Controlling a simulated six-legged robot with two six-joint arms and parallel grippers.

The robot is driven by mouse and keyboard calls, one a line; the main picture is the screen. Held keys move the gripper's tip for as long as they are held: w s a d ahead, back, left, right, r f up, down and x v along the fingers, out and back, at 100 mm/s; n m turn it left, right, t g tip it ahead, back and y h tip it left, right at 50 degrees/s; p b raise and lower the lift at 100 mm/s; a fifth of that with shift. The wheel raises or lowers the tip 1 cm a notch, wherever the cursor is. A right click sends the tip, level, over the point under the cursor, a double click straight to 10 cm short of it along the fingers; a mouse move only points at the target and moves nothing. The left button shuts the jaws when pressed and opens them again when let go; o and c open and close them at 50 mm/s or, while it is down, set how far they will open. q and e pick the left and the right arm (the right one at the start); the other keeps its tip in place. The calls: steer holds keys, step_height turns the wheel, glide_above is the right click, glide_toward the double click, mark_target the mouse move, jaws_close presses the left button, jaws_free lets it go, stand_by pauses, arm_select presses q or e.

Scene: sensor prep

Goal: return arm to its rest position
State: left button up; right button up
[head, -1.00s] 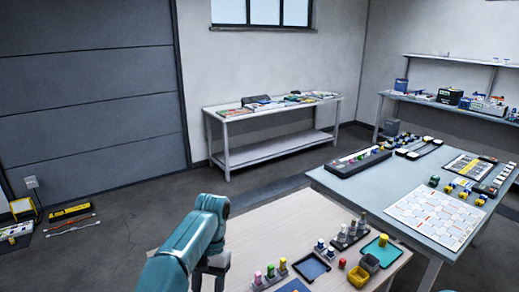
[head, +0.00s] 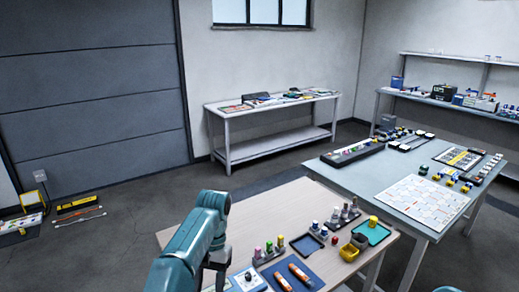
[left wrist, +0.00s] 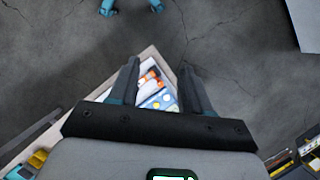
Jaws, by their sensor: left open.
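My left arm (head: 190,245) is teal and comes in at the bottom of the head view, bent over the left part of the wooden table (head: 180,233). In the left wrist view my left gripper (left wrist: 159,66) has its two dark fingers spread, with nothing held between them. Past the fingers lie the table's small orange and blue items, below and apart from them. My right gripper is in neither view.
On the wooden table are two orange tubes (head: 284,282) on a blue mat, a dark blue tray (head: 307,244), a teal tray (head: 383,235), a yellow bin (head: 349,252) and several bottles. A grey-blue table (head: 384,176) stands to the right.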

arm_select(q)
steer(key=s+d+f+t+h+b, duration=0.1)
steer(key=s+f+h+b, duration=0.15)
steer(key=f, duration=1.15)
steer(key=s+f+t+h+b, duration=0.1)
steer(key=s+f+b, duration=0.25)
steer(key=f, duration=1.05)
steer(key=s+f+n+t+b, duration=0.1)
steer(key=s+f, duration=0.3)
steer(key=s, duration=0.6)
steer(key=s+f+n+t+h+b, duration=0.1)
steer(key=s+f+n+b, duration=0.2)
steer(key=s, duration=0.8)
steer(key=shift+s+a+f+t, duration=0.3)
steer(key=shift+a+f, duration=0.05)
steer(key=shift+f, duration=0.05)
